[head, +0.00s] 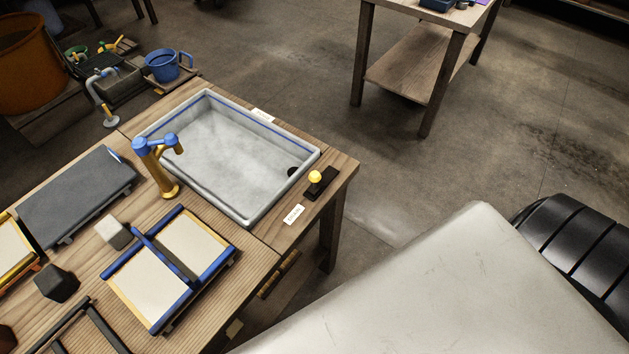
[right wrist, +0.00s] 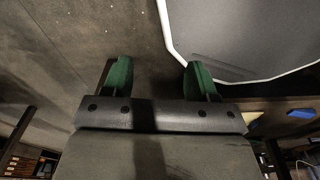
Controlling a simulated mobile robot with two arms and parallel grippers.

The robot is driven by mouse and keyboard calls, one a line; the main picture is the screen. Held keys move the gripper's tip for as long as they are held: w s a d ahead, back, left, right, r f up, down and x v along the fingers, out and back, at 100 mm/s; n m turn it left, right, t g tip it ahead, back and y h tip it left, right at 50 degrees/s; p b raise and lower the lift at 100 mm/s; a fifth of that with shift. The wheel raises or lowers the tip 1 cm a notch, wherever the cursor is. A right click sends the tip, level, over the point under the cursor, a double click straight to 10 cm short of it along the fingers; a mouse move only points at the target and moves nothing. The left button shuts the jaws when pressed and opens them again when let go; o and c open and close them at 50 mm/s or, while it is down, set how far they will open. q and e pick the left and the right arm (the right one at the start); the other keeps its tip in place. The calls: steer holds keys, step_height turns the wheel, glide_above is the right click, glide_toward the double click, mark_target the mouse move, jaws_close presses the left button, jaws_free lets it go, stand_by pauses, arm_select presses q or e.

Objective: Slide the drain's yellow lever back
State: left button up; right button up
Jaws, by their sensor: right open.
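The drain's yellow lever (head: 315,177) is a round yellow knob on a dark slotted base (head: 322,184), at the right end of the wooden table beside the basin. The grey basin (head: 215,165) has a blue line inside its rim and a dark drain hole (head: 292,171) near its right corner. My right gripper (right wrist: 158,75) shows in the right wrist view with its two green fingers wide apart and nothing between them. The lever does not show clearly in that view. Neither gripper shows in the head view.
A yellow tap with blue handles (head: 160,160) stands at the basin's near left side. Blue-edged frames (head: 170,265) and a grey slab (head: 77,195) lie on the table. A second wooden table (head: 425,70) stands at the back.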

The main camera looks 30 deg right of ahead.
stand_by(0.4)
steer(key=m+t+y+b, duration=0.2)
steer(key=t+y, duration=0.1)
steer(key=t, duration=1.4)
glide_toward(319, 180)
steer(key=w, duration=0.4)
steer(key=w+a, duration=0.1)
steer(key=w, duration=0.3)
steer(key=w+p, duration=0.1)
steer(key=w, duration=0.2)
steer(key=shift+w+a, duration=0.35)
steer(key=shift+a, duration=0.05)
